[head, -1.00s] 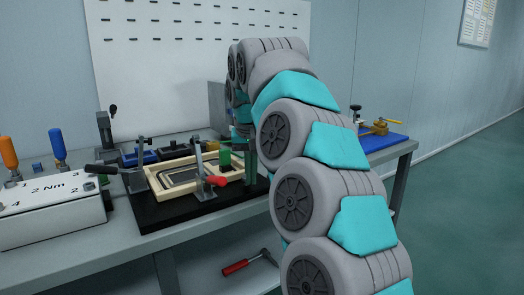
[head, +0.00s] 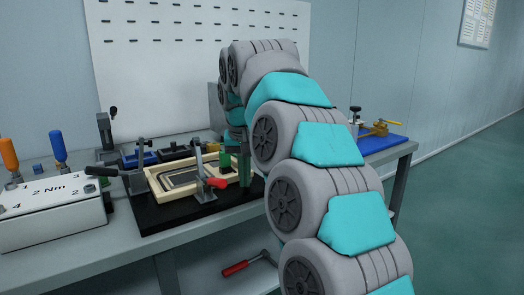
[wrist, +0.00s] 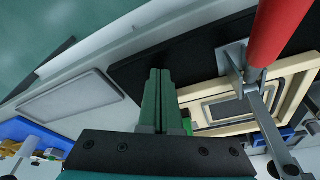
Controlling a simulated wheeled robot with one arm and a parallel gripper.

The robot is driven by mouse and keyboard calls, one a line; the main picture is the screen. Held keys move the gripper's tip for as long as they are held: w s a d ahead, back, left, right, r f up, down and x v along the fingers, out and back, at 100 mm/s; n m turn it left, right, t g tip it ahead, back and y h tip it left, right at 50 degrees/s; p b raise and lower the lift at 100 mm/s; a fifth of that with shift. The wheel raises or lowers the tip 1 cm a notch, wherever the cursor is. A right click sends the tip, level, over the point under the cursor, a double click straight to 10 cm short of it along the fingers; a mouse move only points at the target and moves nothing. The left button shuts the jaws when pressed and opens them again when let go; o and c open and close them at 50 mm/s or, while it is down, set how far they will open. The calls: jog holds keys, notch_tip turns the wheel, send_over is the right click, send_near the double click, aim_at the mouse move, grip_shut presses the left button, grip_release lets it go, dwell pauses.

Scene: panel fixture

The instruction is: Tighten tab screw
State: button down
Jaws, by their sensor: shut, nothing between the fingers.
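The panel fixture is a pale wooden frame (head: 160,191) around a dark panel on a black base (head: 150,217). It also shows at the right of the wrist view (wrist: 292,92). A toggle clamp with a red handle (head: 217,182) stands at its front; the handle is large in the wrist view (wrist: 277,30). My gripper (head: 246,188) hangs at the frame's right end. In the wrist view its green fingers (wrist: 160,72) are together and empty. A bright green part (wrist: 187,124) shows beside them, partly hidden. I cannot make out the tab screw.
A white box marked 2 Nm (head: 50,215) with orange and blue-handled drivers stands at the left. A black-handled clamp (head: 103,171) is at the fixture's left. A blue mat (head: 382,142) with brass parts lies at right. A red-handled tool (head: 236,268) lies below.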

jog(key=shift+w+a, duration=0.1)
jog(key=shift+a, duration=0.1)
dwell(0.3)
jog(key=shift+s, duration=0.2)
jog(key=shift+s+a, duration=0.1)
jog(key=shift+s, duration=0.1)
dwell(0.4)
